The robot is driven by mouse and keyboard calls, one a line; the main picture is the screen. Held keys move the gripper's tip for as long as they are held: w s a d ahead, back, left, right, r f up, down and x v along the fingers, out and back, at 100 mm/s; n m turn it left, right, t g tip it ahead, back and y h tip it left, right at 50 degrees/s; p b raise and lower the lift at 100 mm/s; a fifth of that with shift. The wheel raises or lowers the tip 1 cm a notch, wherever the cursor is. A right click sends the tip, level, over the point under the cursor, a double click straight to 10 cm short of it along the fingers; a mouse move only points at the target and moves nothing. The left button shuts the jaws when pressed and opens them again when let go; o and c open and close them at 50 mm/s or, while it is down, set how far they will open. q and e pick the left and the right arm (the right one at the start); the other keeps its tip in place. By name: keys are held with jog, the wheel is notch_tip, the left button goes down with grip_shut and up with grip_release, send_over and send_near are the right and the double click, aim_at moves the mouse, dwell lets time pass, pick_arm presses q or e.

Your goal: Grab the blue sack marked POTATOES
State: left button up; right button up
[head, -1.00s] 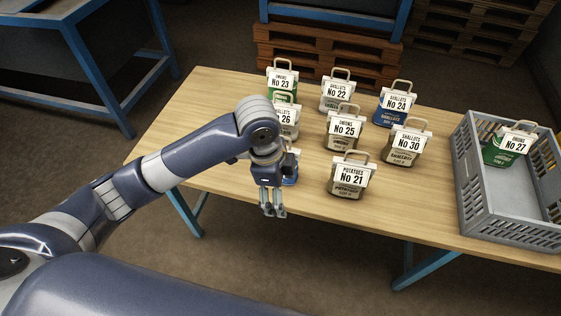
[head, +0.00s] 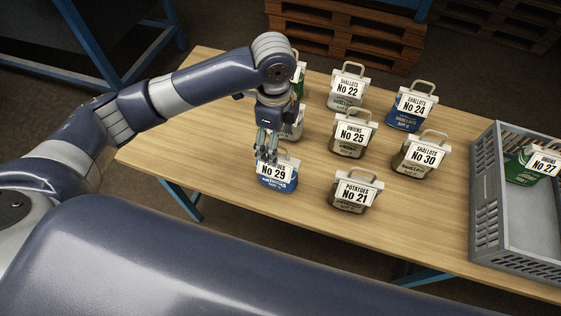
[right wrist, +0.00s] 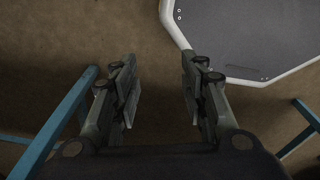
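A blue sack with a white tag reading No 29 (head: 277,184) stands at the near left edge of the table in the head view. Its crop name is covered by my left gripper, so I cannot read whether it says POTATOES. My left gripper (head: 267,157) points down right at the top of this sack, by its handle. I cannot tell whether its fingers are closed on the handle. Another blue sack, SHALLOTS No 24 (head: 406,122), stands at the back right. A brown sack, POTATOES No 21 (head: 347,204), stands near the front edge. My right gripper (right wrist: 160,93) is open and empty.
Other sacks stand close by: SHALLOTS No 22 (head: 345,101), ONIONS No 25 (head: 347,151) and SHALLOTS No 30 (head: 413,168); two more are partly behind my left arm. A grey crate (head: 486,198) at the right holds green sack No 27 (head: 524,172). The table's left end is clear.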

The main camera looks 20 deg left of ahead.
aim_at(278, 166)
pick_arm(q)
jog(key=f, duration=0.1)
jog(key=s+f, duration=0.1)
jog(key=f, duration=0.1)
jog(key=shift+f, duration=0.1)
jog(key=shift+f+p, duration=0.2)
jog(key=shift+p, duration=0.15)
jog(key=f, duration=0.1)
jog(key=f+p, duration=0.1)
jog(key=f, duration=0.2)
jog(key=shift+w+d+f+p, duration=0.25)
jog(key=shift+p, duration=0.1)
jog(key=shift+f, duration=0.35)
jog(key=shift+c, duration=0.5)
grip_shut()
pick_arm(e)
jog(key=shift+s+a+r, duration=0.2)
jog(key=shift+s+r, duration=0.95)
jog(key=shift+r, duration=0.1)
